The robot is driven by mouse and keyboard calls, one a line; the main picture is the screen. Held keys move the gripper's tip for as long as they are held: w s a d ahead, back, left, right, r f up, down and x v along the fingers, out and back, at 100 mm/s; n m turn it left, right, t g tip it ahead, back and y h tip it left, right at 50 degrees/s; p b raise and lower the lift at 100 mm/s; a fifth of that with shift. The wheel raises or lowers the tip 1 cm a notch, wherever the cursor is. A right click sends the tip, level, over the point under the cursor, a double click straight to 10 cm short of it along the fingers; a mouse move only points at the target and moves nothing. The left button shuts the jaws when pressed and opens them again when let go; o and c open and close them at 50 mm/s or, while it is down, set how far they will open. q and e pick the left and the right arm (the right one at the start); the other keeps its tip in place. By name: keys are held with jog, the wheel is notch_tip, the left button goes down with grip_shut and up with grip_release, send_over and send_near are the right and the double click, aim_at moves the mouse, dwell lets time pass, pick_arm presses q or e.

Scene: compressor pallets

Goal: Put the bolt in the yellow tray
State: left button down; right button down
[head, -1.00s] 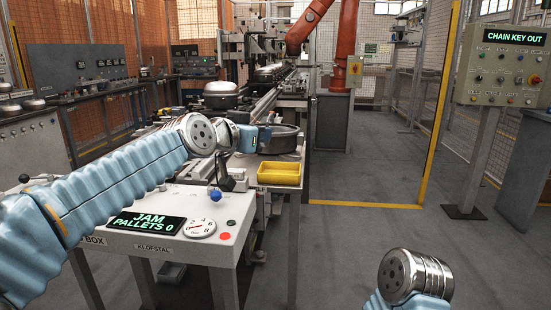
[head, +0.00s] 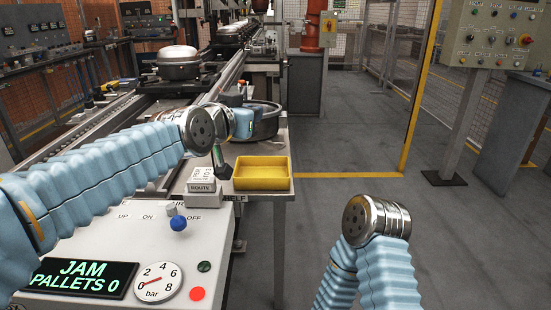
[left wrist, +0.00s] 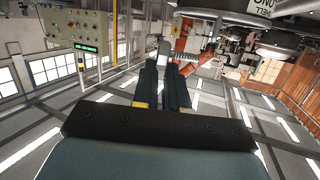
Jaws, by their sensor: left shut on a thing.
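The yellow tray (head: 262,184) lies on the shelf beyond the control box and looks empty. My left gripper (head: 222,168) points down just left of the tray, above the shelf edge. Its dark fingers are close together in the left wrist view (left wrist: 163,72), with a small grey piece (left wrist: 164,48) at their tips, which seems to be the bolt. In the head view the bolt is too small or hidden to make out. My right arm's wrist shows at the lower right, but its gripper is not seen.
A control box (head: 130,265) with a jam display, gauge and blue-knobbed lever (head: 178,222) stands in front. A ROUTE block (head: 202,190) is left of the tray. A dark round pan (head: 265,122) is behind it.

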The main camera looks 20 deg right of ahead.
pick_arm(q)
jog(key=shift+s+d+f, duration=0.75)
jog(key=shift+d+f, duration=0.05)
jog(key=shift+f, duration=0.8)
jog(key=shift+s+d+f, duration=0.8)
jog(key=shift+d+f, duration=0.05)
jog(key=shift+f, duration=0.8)
jog(key=shift+s+d+f, duration=0.75)
jog(key=shift+d+f, duration=0.05)
jog(key=shift+f, duration=0.8)
jog(key=shift+f+b, duration=0.65)
jog(key=shift+b, duration=0.05)
jog(key=c, duration=1.2)
grip_release()
jog(key=shift+o, duration=0.2)
